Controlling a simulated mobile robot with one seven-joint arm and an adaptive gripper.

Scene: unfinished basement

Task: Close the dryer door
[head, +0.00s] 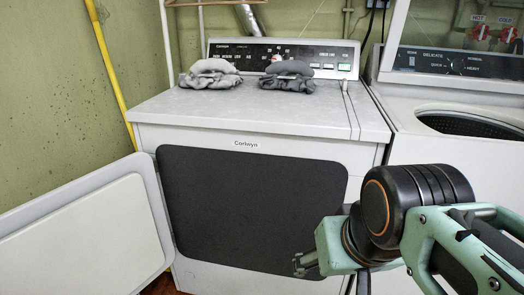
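The white dryer (250,107) stands in the middle of the head view, with a dark, rounded rectangular opening (250,205) in its front. Its door (85,240) is swung wide open to the left, its white inner panel and grey rim showing; the lower part runs out of the picture. My gripper (307,264) is in front of the dryer's lower right front, to the right of the door and well apart from it. Its fingers are small, dark and partly hidden, so their opening is unclear.
Two folded grey cloths (210,74) (289,76) lie on the dryer top near the control panel (285,54). A washer (455,110) with an open lid stands close on the right. A yellow pole (108,65) leans at the green wall behind the door.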

